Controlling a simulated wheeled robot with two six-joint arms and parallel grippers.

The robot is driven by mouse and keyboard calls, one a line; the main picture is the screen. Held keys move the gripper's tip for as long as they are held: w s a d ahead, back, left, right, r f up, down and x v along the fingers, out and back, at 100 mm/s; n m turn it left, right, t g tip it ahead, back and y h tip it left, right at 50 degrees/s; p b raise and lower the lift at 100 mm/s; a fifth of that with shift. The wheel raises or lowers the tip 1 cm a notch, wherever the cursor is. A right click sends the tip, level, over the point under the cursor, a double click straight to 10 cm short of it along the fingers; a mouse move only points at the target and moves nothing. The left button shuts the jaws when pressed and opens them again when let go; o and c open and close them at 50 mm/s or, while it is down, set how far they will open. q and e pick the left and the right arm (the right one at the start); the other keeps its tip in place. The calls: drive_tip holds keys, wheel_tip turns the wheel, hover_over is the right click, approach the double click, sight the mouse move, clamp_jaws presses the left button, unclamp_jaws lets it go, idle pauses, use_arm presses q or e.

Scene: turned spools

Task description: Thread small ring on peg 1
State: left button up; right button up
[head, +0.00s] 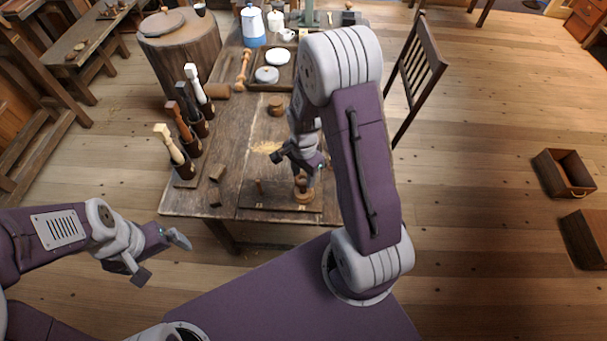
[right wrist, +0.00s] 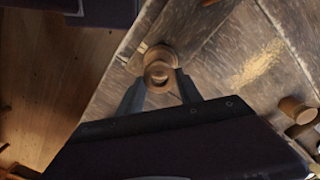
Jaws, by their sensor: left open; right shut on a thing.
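A dark peg board (head: 275,209) lies along the near edge of the wooden table. A thin bare peg (head: 258,187) stands at its left. At its right is a wider wooden ring (head: 303,197); it also shows in the right wrist view (right wrist: 160,50). My right gripper (head: 303,176) is shut on a small wooden ring (right wrist: 160,76), directly above or at the wider ring. I cannot tell whether the small ring is around a peg there; the fingers and ring hide it. My left gripper (head: 160,257) is open and empty, off the table's near left side.
A turned wooden piece (head: 275,106) stands mid-table, near shavings (head: 266,147). A rack (head: 187,178) of chisel-like tools is at the left edge, with a small block (head: 217,172) beside it. A tray with white dishes (head: 267,75) lies further back.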

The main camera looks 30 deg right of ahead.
idle(0.5)
drive_tip(key=shift+f, duration=0.1)
idle(0.3)
drive_tip(key=shift+f+b, duration=0.6)
drive_tip(key=shift+f, duration=0.35)
drive_tip(key=shift+f, duration=0.1)
drive_tip(key=shift+f+b, duration=0.45)
drive_tip(key=shift+f, duration=0.15)
drive_tip(key=o, duration=1.9)
